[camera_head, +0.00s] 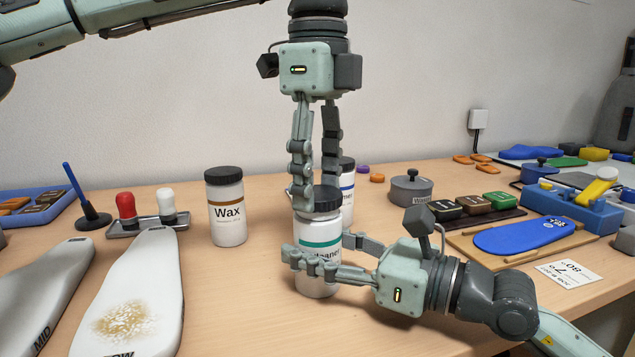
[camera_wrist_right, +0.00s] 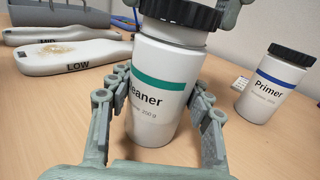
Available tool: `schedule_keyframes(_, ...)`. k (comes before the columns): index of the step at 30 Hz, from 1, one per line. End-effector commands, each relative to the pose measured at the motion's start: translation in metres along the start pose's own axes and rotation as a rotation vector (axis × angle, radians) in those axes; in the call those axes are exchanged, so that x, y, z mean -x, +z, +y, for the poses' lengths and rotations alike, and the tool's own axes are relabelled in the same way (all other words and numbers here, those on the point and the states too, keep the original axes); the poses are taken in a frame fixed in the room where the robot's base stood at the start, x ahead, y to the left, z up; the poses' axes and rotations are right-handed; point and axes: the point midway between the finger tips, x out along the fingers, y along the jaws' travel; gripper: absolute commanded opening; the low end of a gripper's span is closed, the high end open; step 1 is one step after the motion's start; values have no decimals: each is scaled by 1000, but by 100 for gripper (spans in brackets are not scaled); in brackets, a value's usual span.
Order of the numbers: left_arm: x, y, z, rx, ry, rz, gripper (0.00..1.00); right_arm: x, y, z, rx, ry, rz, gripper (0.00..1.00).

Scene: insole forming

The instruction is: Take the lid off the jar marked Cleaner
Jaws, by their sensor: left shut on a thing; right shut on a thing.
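The Cleaner jar (camera_head: 318,226) is white with a green band and a black lid (camera_head: 317,203), and stands on the table at the middle front. My left gripper (camera_head: 316,188) comes down from above, its fingers shut on the lid's sides. My right gripper (camera_head: 318,252) reaches in from the right and is shut on the jar's body. In the right wrist view the jar (camera_wrist_right: 160,100) stands between my right fingers, its label partly visible. The lid (camera_wrist_right: 180,12) is cut off by the top edge there. White shows just under the lid; I cannot tell whether it is loosened.
The Primer jar (camera_wrist_right: 270,88) stands behind the Cleaner jar, close by. The Wax jar (camera_head: 227,208) stands to the left. White foot forms (camera_head: 150,265) lie at front left. A grey pot (camera_head: 411,188) and a blue insole (camera_head: 525,234) on a board are right.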

Motion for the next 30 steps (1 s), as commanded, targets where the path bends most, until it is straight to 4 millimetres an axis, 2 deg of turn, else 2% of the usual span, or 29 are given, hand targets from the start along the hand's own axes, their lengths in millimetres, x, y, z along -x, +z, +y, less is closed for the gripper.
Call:
schedule_keyframes(12,15,0,0,0,0,0,16,0,0,0,0,0,0,0)
schedule_keyframes(23,17,0,0,0,0,0,16,0,0,0,0,0,0,0)
schedule_keyframes(30,45,0,0,0,-1,0,16,0,0,0,0,0,0,0)
